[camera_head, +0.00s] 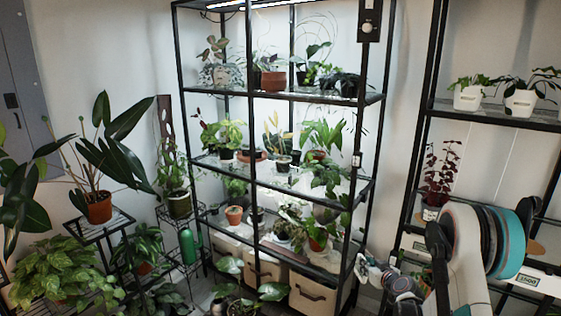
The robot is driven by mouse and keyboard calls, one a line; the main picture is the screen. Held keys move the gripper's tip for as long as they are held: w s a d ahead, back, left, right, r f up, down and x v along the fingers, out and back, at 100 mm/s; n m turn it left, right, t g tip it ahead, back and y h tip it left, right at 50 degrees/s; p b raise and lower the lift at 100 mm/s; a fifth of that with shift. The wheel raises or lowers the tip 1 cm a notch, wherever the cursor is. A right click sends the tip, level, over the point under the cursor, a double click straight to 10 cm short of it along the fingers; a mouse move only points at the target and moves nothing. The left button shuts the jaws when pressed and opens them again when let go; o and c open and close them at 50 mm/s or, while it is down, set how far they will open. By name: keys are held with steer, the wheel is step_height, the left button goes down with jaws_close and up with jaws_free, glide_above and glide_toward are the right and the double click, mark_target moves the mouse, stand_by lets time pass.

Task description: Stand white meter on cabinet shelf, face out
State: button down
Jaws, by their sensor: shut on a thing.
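The cabinet is a tall black-framed unit with several shelves (275,96) of potted plants, in the middle of the head view. My gripper (372,270) is low at the right, in front of the cabinet's right front post. It is shut on a small pale thing (363,261), which looks like the white meter. The meter is small and partly hidden by the fingers, so I cannot tell which way its face points. It is held in the air, apart from the shelves, below the level of the lower shelf's right end.
Pots crowd most of the cabinet shelves. Fabric bins (312,297) stand at the cabinet's bottom. A second black rack (495,114) with white pots is at the right, behind my arm. A plant stand (100,228) and a green bottle (188,246) are at the left.

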steer(key=s+a+r, duration=0.6)
steer(key=s+r, duration=0.4)
steer(key=r, duration=0.1)
steer(key=s+a+r+n+y, duration=0.1)
steer(key=s+a+r, duration=0.5)
steer(key=s+r, duration=0.5)
steer(key=shift+a+r+g, duration=0.2)
steer(key=shift+r+g, duration=0.1)
steer(key=shift+r, duration=0.35)
stand_by(0.8)
